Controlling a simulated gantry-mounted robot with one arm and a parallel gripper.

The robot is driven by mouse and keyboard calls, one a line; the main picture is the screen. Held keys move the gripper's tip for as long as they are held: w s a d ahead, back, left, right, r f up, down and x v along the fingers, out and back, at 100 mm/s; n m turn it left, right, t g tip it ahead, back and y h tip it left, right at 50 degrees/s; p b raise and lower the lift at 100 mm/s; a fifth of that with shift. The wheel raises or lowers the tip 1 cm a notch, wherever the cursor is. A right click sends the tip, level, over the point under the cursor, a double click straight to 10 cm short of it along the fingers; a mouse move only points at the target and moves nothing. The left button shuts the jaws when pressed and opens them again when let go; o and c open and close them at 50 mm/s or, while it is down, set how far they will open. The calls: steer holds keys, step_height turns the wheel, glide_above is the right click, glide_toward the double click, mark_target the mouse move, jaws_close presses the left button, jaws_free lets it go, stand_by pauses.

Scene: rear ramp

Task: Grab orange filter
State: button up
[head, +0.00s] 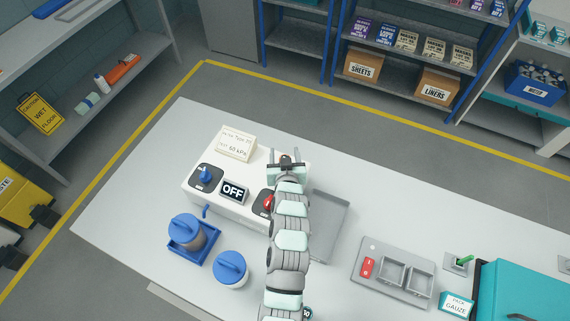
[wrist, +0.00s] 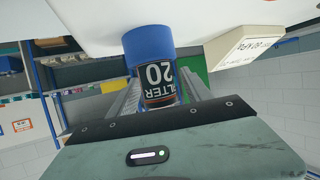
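A cylindrical filter (wrist: 158,82) with a blue end and a dark label reading "FILTER 20" shows upside down in the wrist view. Its blue end meets the white surface of the box (head: 228,205). In the head view my gripper (head: 287,160) is over the box's far right part, fingers apart, and the filter is hidden or not discernible there.
A pressure card (head: 236,144) stands beside the filter on the box. Two blue-lidded jars (head: 187,231) (head: 231,267) stand at the front. A grey tray (head: 328,222) lies right of my arm, and a switch panel (head: 394,273) further right. An orange object (head: 122,69) lies on the left shelf.

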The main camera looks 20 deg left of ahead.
jaws_close()
stand_by(0.4)
steer(key=shift+r, duration=0.1)
